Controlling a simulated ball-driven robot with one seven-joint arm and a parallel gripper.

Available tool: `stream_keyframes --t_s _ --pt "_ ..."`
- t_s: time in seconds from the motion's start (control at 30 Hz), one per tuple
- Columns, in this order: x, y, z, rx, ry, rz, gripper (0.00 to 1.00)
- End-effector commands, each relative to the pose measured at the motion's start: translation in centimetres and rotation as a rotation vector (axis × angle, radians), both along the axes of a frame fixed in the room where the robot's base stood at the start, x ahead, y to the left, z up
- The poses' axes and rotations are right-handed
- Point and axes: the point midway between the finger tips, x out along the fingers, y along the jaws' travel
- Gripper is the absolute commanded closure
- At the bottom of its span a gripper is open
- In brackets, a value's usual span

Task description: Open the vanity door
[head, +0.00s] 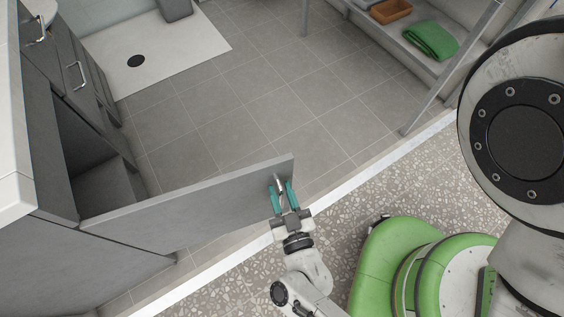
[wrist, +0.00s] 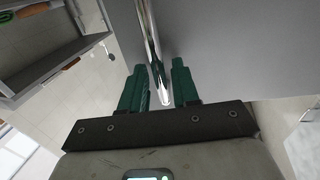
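The grey vanity door (head: 190,208) stands swung well out from the vanity (head: 40,262), with the open cabinet space (head: 98,185) visible behind it. A shiny metal bar handle (head: 278,180) is near the door's free end. My gripper (head: 282,189) is at this handle, its green fingers on either side of the bar. In the wrist view, the handle (wrist: 152,40) runs down between the fingers (wrist: 163,80). It is close to the left finger, with a visible gap to the right one, so the gripper looks open around it.
A shelf unit (head: 420,62) with a green towel (head: 431,40) and a brown tray (head: 390,11) stands at the back right. A white shower tray (head: 170,50) is at the back left. Tiled floor (head: 250,100) between them is clear. A white threshold strip (head: 340,182) crosses the floor.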

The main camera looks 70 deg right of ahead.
Motion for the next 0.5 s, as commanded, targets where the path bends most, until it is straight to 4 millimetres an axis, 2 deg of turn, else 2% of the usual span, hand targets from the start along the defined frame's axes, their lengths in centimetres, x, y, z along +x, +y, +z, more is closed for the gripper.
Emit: stream_keyframes --t_s 0.17,0.5 --pt "-1.0 1.4 0.0 0.003 0.002 0.002 0.70" --pt "-5.1 6.4 -0.1 0.004 0.003 0.003 0.70"
